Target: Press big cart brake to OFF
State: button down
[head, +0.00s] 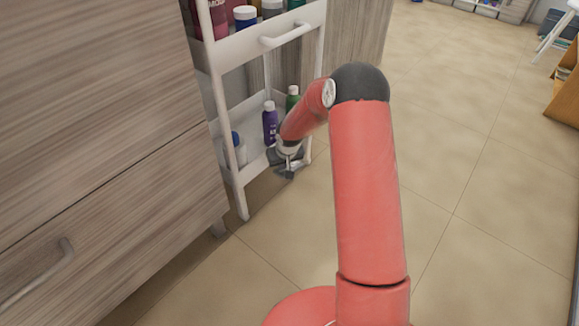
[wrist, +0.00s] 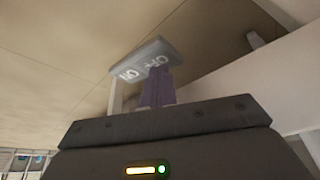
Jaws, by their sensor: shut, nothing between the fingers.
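The cart brake (wrist: 143,60) is a small grey pedal lettered ON and OFF, seen large in the wrist view. ON is toward its left end and OFF toward its right. My gripper (wrist: 158,80) is shut and empty, its dark fingers reaching up to the OFF end. They overlap that end in the picture; whether they touch it I cannot tell. In the head view my gripper (head: 289,166) is low beside the white cart (head: 233,175), near its lower corner. There the brake is too small to separate clearly from the fingers.
The cart's lower shelf holds a purple bottle (head: 270,123), a green bottle (head: 292,98) and a white jar with a blue cap (head: 237,150). More bottles stand on the shelf above. A wooden drawer cabinet (head: 95,130) stands left of the cart. The tiled floor (head: 480,180) to the right is clear.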

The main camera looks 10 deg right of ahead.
jog(key=shift+f, duration=0.9)
jog(key=shift+r, duration=0.15)
jog(key=shift+r+p, duration=2.3)
jog(key=shift+r, duration=1.1)
jog(key=s+r+h+p, duration=0.15)
jog(key=s+r, duration=0.35)
jog(key=r, duration=0.5)
jog(key=s+d+r+p, duration=0.1)
jog(key=s+r+p, duration=0.1)
jog(key=s+r, duration=0.5)
jog(key=s+r+p, duration=0.1)
jog(key=s+r, duration=0.2)
jog(key=r, duration=0.9)
jog(key=s+r+p, duration=0.1)
jog(key=s+r, duration=0.2)
jog(key=s, duration=0.4)
jog(key=s+r+t+p, duration=0.1)
jog(key=s+r, duration=0.3)
jog(key=s, duration=0.4)
jog(key=s+a+r+m+y+p, duration=0.1)
jog(key=s+r+p, duration=0.1)
jog(key=s, duration=0.5)
jog(key=shift+s+r+t, duration=0.3)
jog(key=shift+r, duration=0.6)
